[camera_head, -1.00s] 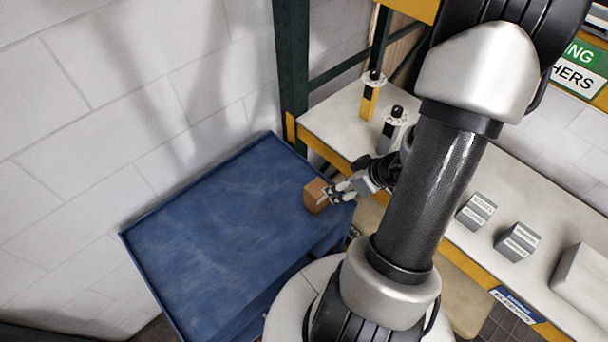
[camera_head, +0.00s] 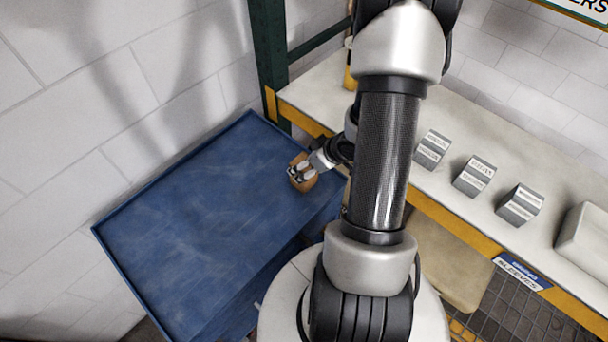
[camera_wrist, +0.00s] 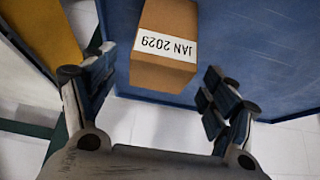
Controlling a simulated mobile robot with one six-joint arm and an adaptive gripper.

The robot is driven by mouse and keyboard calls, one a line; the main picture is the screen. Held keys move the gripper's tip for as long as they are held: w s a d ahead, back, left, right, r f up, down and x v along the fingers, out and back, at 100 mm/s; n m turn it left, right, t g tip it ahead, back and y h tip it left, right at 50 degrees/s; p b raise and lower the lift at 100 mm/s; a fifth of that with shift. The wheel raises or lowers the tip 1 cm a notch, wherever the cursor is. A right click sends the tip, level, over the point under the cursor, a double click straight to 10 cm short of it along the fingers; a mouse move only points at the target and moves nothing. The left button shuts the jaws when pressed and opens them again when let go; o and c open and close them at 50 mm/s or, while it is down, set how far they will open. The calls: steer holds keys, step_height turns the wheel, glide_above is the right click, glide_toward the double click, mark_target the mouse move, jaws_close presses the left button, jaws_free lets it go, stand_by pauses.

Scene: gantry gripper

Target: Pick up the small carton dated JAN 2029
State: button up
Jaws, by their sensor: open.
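The small brown carton (camera_head: 297,182) is near the right end of a blue-topped cart (camera_head: 200,225) in the head view. In the wrist view the carton (camera_wrist: 168,22) carries a white label reading JAN 2029, upside down in the picture. My gripper (camera_head: 305,171) is at the carton, its fingers partly covering it in the head view. In the wrist view my gripper (camera_wrist: 157,82) is open, with one finger on each side of the carton and visible gaps between. The carton's underside is hidden.
A pale shelf (camera_head: 470,130) with a yellow edge runs along the right. Several grey labelled blocks (camera_head: 474,176) and a larger pale box (camera_head: 590,238) stand on it. A green post (camera_head: 268,55) rises behind the cart. The cart's left and middle are clear.

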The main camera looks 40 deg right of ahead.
steer(key=b+x, duration=0.1)
steer(key=x, duration=0.2)
steer(key=shift+w+f, duration=0.15)
steer(key=c, duration=1.4)
